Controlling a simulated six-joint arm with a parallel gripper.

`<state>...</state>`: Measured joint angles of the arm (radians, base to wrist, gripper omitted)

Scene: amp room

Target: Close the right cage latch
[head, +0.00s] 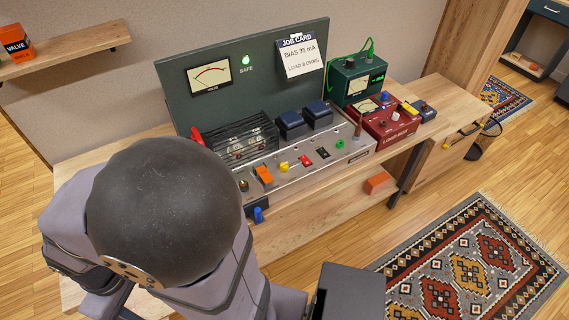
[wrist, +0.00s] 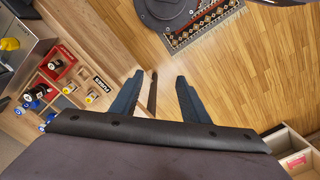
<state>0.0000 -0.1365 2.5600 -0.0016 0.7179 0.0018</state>
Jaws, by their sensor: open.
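The wire cage (head: 240,138) stands on the left part of the amplifier chassis (head: 345,155) in the head view, with tubes inside. A red lever-like piece (head: 197,135) sticks up at the cage's left end. I cannot make out the right cage latch; the cage's right end is small, dark and close to the blue transformers (head: 291,125). My gripper (wrist: 160,76) is open and empty in the wrist view, its dark fingers pointing over the wood floor, away from the cage. Its fingers do not show in the head view.
My arm covers the bench's left front in the head view. A green meter box (head: 357,80) and red tester (head: 390,118) stand right of the chassis. A tray of small parts (wrist: 60,68) lies left in the wrist view. A rug (head: 470,265) covers floor at right.

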